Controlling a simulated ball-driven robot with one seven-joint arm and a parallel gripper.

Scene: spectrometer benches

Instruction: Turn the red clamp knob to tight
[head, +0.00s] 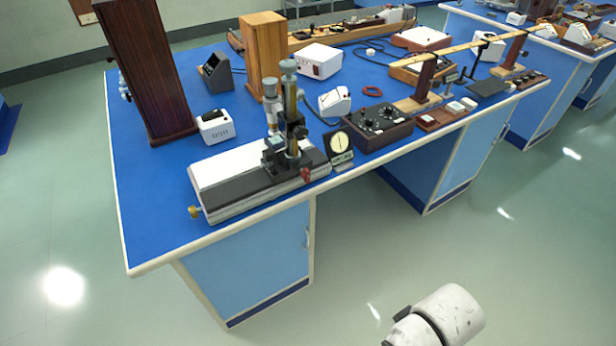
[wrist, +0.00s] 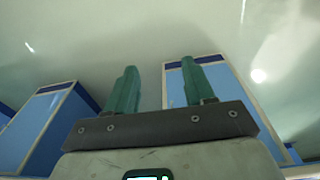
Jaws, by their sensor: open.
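The red clamp knob (head: 306,174) is a small part low on the front side of the measuring instrument (head: 240,178), near its right end. The instrument has a white and dark grey base and an upright microscope (head: 290,110), and it lies along the front edge of the blue bench. The knob is too small to tell its turn position. My gripper (wrist: 158,68) shows in the wrist view with two green fingers apart and nothing between them. The wrist view looks toward the floor and blue cabinets; the knob is not in it. The gripper's fingers are not seen in the head view.
A dial card (head: 340,145) stands just right of the instrument, with a dark knobbed box (head: 376,127) beyond it. A brass knob (head: 194,211) sticks out at the instrument's left end. The bench front edge (head: 220,237) is close below. The floor (head: 520,240) in front is clear.

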